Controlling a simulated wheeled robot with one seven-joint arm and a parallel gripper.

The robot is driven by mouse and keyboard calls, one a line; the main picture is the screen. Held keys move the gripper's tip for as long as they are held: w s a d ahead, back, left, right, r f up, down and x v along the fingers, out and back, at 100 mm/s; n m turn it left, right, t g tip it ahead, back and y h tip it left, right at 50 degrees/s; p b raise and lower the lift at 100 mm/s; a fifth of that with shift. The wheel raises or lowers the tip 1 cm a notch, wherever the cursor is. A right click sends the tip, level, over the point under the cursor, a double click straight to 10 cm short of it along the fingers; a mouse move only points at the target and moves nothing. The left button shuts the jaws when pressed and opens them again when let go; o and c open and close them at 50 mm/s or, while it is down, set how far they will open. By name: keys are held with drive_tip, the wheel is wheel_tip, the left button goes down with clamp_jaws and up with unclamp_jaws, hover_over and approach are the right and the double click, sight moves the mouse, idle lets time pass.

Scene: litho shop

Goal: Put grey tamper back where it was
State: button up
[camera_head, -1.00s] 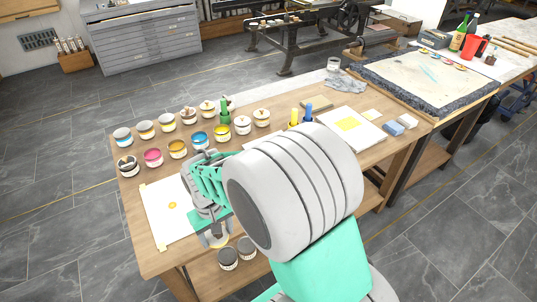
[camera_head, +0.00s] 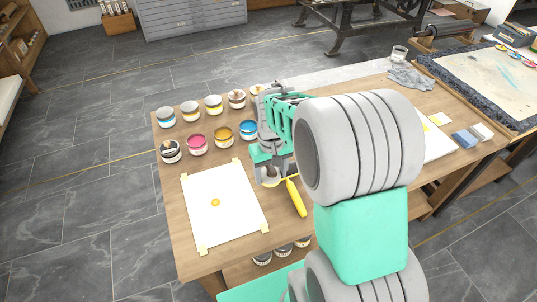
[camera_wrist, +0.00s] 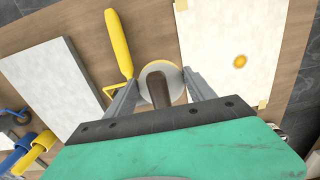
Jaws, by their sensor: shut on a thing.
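My gripper (camera_head: 268,174) is shut on the grey tamper (camera_wrist: 158,70), to the right of the taped white sheet in the head view. In the wrist view the fingers (camera_wrist: 158,98) are on either side of its dark brown upright handle. Its round pale grey base, with a yellowish rim, shows below the handle; in the head view the tamper (camera_head: 270,183) is partly covered by the gripper. I cannot tell whether the base touches the table. A yellow-handled roller (camera_head: 296,197) lies close beside it; the handle (camera_wrist: 118,42) also shows in the wrist view.
The white sheet (camera_head: 230,205) with a yellow dot has taped corners. Several ink tins stand behind it, including a pink one (camera_head: 197,145). A pale slab (camera_wrist: 48,88) lies beyond the roller in the wrist view. My arm hides the table's middle.

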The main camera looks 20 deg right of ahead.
drive_tip(key=w+d+r+b, duration=0.1)
drive_tip(key=w+d+r, duration=0.1)
drive_tip(key=d, duration=0.6)
drive_tip(key=w+d+r+b, duration=0.2)
drive_tip(key=w+d+r, duration=0.1)
drive_tip(key=d, duration=0.5)
drive_tip(key=w+a+f+p, duration=0.2)
drive_tip(key=w+a+f, duration=0.7)
drive_tip(key=f, duration=0.1)
drive_tip(key=shift+w+a+p, duration=0.3)
drive_tip(key=shift+a+p, duration=0.05)
wheel_tip(320, 180, down, 3)
drive_tip(key=shift+w+a+r+p, duration=0.1)
drive_tip(key=shift+r+p, duration=0.05)
drive_tip(key=shift+p, duration=0.3)
drive_tip(key=shift+f, duration=0.4)
drive_tip(key=o, duration=1.5)
drive_tip(key=shift+c, duration=0.2)
